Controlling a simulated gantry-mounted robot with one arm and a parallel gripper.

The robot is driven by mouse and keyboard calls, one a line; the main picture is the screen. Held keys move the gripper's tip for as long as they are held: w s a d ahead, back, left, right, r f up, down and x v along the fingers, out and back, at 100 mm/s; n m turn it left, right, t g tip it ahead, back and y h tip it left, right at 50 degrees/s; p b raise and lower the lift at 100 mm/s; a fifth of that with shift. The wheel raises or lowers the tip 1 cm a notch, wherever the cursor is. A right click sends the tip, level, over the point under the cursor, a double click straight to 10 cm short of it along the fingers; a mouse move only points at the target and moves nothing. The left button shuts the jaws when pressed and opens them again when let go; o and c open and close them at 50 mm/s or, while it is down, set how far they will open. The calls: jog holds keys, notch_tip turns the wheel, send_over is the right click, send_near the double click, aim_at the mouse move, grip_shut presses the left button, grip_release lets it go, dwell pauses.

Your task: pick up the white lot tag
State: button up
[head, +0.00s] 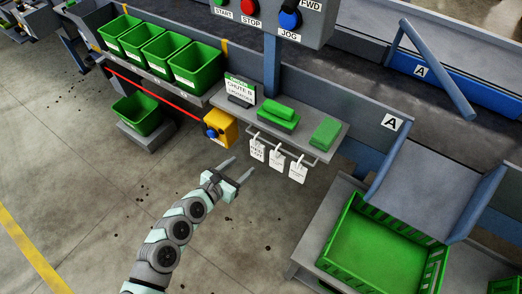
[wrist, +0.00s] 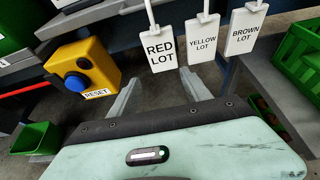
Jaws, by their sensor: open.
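Three white lot tags hang side by side from hooks on a rail under a grey shelf. In the wrist view they read RED LOT (wrist: 160,52), YELLOW LOT (wrist: 202,43) and BROWN LOT (wrist: 246,34). In the head view they show as the left tag (head: 257,150), the middle tag (head: 276,160) and the right tag (head: 297,172). My gripper (head: 243,164) is open and empty, just short of the left tag. In the wrist view its fingers (wrist: 160,80) point toward the RED LOT tag, which appears between and beyond the fingertips.
A yellow RESET box (head: 220,128) with a blue button is left of the tags. The grey shelf (head: 310,118) above holds green items and a chute sign (head: 240,90). A green crate (head: 335,262) stands at right. The floor left of my arm is clear.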

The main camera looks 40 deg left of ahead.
aim_at(257, 155)
jog(key=x, duration=0.2)
jog(key=d+x, duration=0.1)
jog(key=x, duration=0.1)
jog(key=shift+w+r+b, duration=0.1)
jog(key=shift+w+b, duration=0.15)
jog(key=shift+b, duration=0.15)
jog(key=shift+w+a+f, duration=0.15)
jog(key=shift+w+f, duration=0.1)
jog(key=shift+w, duration=0.15)
jog(key=shift+r+b+x, duration=0.15)
jog(key=shift+b+x, duration=0.35)
jog(key=shift+x, duration=0.6)
jog(key=shift+r+b+x, duration=0.2)
jog(key=shift+b+x, duration=0.25)
jog(key=shift+x, duration=0.7)
jog(key=shift+w, duration=0.1)
jog(key=shift+c, duration=0.5)
jog(key=c, duration=0.9)
